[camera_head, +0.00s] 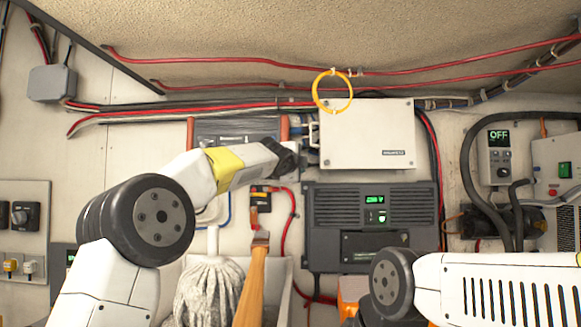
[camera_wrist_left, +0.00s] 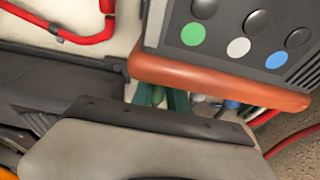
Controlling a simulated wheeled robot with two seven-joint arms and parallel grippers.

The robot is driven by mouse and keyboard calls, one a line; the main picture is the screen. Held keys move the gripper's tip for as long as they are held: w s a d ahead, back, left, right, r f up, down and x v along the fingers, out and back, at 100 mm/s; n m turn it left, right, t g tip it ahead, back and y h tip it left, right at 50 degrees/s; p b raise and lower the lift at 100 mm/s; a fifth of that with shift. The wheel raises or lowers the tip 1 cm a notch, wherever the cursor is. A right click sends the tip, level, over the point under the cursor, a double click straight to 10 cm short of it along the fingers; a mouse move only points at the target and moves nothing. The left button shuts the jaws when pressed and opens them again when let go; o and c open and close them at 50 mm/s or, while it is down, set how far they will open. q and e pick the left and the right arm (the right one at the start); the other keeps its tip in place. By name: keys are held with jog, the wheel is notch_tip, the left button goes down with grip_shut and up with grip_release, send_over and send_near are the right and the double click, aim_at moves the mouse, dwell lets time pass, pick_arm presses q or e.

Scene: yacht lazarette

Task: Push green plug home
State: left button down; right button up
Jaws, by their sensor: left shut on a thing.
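The dark panel unit (camera_head: 236,128) with orange end bars is on the wall, partly hidden by my left arm. The left wrist view shows its underside or face (camera_wrist_left: 240,30) with green, white and blue dots beside round dark knobs, and an orange bar (camera_wrist_left: 215,82) along it. A green piece (camera_wrist_left: 178,101), probably the green plug, shows just below the bar. It is mostly hidden, so how far it is seated cannot be told. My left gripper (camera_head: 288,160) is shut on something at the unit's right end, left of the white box. My right gripper is not in view.
The white box (camera_head: 367,135) is close to the right of my left gripper, with cable glands on its side. A dark inverter (camera_head: 370,205) is below it. A mop (camera_head: 208,285) and a wooden handle (camera_head: 252,285) stand below my left forearm.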

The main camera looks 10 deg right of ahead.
pick_arm(q)
jog(key=shift+w+a+f, duration=0.1)
jog(key=shift+w+a, duration=0.15)
jog(key=shift+a, duration=0.4)
jog(key=shift+w+a+f, duration=0.1)
jog(key=shift+w+a, duration=0.15)
jog(key=shift+a, duration=0.35)
jog(key=shift+r, duration=0.1)
jog(key=c, duration=1.7)
grip_release()
jog(key=shift+o, duration=0.9)
jog(key=shift+s+a+r, duration=0.15)
jog(key=shift+a, duration=0.05)
jog(key=s+a, duration=0.1)
jog(key=s, duration=0.7)
jog(key=shift+a, duration=0.2)
